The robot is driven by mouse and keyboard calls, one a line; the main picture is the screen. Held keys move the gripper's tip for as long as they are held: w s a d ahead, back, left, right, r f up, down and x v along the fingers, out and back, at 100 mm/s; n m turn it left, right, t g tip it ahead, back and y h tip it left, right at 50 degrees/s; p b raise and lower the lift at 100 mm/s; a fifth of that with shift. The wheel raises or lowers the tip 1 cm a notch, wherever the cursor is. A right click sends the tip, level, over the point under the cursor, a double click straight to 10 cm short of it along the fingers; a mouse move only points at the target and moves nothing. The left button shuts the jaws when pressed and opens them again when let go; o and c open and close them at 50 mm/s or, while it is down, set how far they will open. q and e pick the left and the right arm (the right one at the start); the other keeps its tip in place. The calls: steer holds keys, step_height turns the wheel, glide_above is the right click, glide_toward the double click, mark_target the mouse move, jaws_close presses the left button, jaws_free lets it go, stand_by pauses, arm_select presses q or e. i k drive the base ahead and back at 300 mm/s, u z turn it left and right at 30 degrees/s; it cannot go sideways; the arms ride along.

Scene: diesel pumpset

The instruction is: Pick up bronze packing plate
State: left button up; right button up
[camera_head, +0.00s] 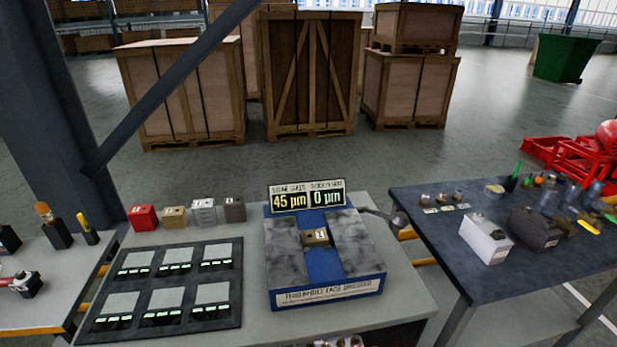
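A small bronze-brown plate-like piece (317,237) with a white tag sits in the channel of the blue gauge fixture (328,294) at the middle of the table. A row of tagged blocks stands at the table's back left: a red block (143,217), a tan block (174,217), a pale grey block (204,212) and a dark brown-grey block (235,209). I cannot read the tags, so I cannot tell which piece is the bronze packing plate. Neither of my grippers is in view.
A black tray (154,286) with several pale square plates lies on the left of the grey table. The fixture's display (306,196) reads 45 µm and 0 µm. A dark side table (480,270) at right holds tools and boxes. Wooden crates (312,75) stand behind.

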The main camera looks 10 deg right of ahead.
mark_target(314, 237)
steer(key=u, duration=2.5)
steer(key=k, duration=1.7)
steer(key=z, duration=0.7)
